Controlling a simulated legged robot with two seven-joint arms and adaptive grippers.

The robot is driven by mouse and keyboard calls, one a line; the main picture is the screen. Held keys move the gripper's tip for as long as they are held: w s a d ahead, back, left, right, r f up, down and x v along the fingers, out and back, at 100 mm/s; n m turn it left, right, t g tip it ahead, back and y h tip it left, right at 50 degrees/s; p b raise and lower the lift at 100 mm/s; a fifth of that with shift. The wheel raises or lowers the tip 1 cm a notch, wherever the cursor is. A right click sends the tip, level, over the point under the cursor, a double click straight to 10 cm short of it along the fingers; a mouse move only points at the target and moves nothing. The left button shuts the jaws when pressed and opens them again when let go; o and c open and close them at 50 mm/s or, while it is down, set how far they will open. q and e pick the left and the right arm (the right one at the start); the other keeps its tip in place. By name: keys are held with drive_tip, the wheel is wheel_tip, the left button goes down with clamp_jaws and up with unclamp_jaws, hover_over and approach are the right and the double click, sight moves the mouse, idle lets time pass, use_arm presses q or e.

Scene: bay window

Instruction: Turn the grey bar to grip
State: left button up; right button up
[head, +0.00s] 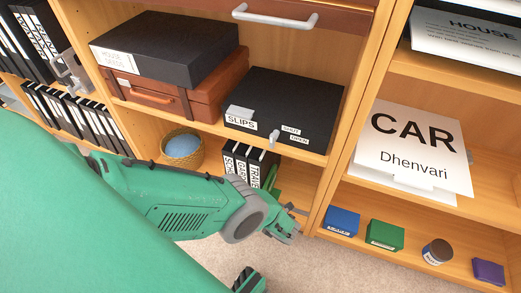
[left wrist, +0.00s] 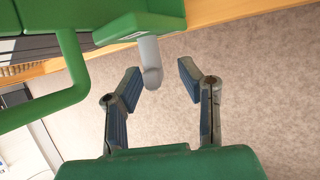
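In the left wrist view a short grey bar (left wrist: 151,62) with a rounded end juts from a green object (left wrist: 110,24). My left gripper (left wrist: 165,84) is open, one finger on each side of the bar in the picture. The bar shows nearer the left finger; I cannot tell whether they touch. In the head view my left gripper (head: 287,228) is low, in front of the lower shelf by the green object (head: 274,178). My arm partly covers that area. Another grey bar (head: 274,138) is on the black SLIPS box (head: 290,98), beside SHUT and OPEN labels. My right gripper does not clearly show.
White-labelled binders (head: 238,165) and a basket (head: 182,150) are behind my arm. A CAR sheet (head: 415,150) is on the right shelf, above small blue (head: 342,222) and green (head: 385,235) boxes. Open carpet (head: 340,270) lies in front.

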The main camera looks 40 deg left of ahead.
use_arm(q)
drive_tip(key=shift+a+f, duration=0.1)
use_arm(e)
drive_tip(key=shift+f, duration=0.15)
use_arm(q)
drive_tip(key=shift+a, duration=0.25)
drive_tip(key=shift+c, duration=0.8)
drive_tip(key=shift+f, duration=0.1)
clamp_jaws()
use_arm(e)
drive_tip(key=shift+a, duration=0.3)
use_arm(q)
drive_tip(key=shift+d, duration=0.15)
use_arm(e)
drive_tip(key=shift+d, duration=0.15)
